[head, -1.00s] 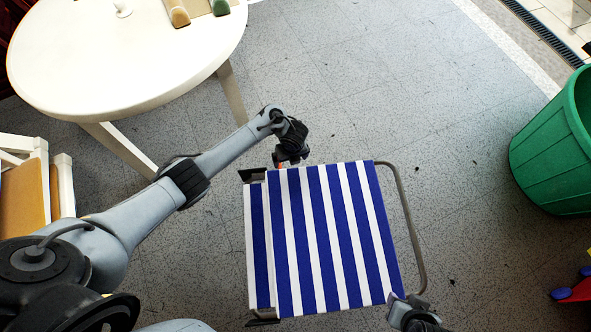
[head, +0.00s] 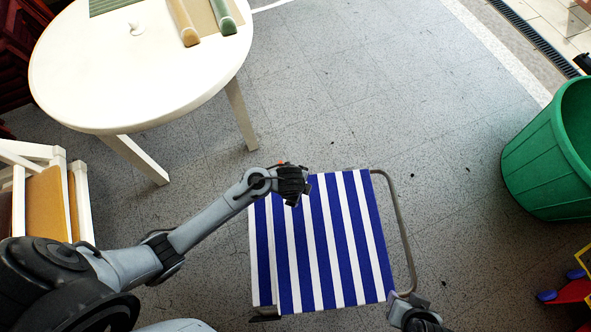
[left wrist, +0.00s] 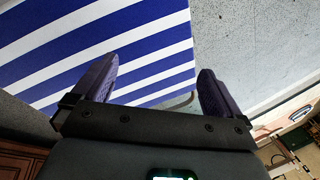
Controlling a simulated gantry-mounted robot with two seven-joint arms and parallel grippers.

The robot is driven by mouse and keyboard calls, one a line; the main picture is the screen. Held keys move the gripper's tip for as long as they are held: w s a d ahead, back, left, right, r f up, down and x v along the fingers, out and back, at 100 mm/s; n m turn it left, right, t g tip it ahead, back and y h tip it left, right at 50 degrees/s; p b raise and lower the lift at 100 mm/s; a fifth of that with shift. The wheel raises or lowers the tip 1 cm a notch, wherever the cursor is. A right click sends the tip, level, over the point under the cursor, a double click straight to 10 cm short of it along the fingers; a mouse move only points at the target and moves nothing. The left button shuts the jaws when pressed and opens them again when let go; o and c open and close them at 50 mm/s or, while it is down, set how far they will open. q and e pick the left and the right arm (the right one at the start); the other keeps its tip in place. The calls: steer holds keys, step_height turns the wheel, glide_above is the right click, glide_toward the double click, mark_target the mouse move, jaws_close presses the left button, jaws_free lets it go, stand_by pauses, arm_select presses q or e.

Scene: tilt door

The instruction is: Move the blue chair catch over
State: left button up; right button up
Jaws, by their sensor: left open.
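The blue chair, with blue and white striped fabric (head: 335,245) on a grey tube frame, stands in the lower middle of the head view. Its stripes also fill the upper left of the left wrist view (left wrist: 110,40). My left gripper (head: 293,190) is over the chair's far left corner and hides part of it. In the left wrist view its fingers (left wrist: 158,70) are apart, with nothing held between them. A small orange-red piece (head: 280,163) shows just behind the gripper; I cannot tell whether it is the catch. My right gripper (head: 412,310) is by the chair's near right corner, its jaws unclear.
A round white table (head: 140,80) stands at the far left, its legs near my left arm. A white chair with a tan seat (head: 48,205) is at the left edge. A green bin (head: 550,155) stands at right. The floor beyond the striped chair is clear.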

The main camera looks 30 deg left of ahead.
arm_select(q)
steer(key=shift+s+a+r+n+p, duration=0.1)
steer(key=shift+s+r+n+p, duration=0.15)
steer(key=shift+s+r+n, duration=0.3)
steer(key=shift+s+r+n+p, duration=0.25)
steer(key=shift+r+n, duration=0.1)
steer(key=shift+r, duration=0.35)
steer(key=shift+s, duration=0.1)
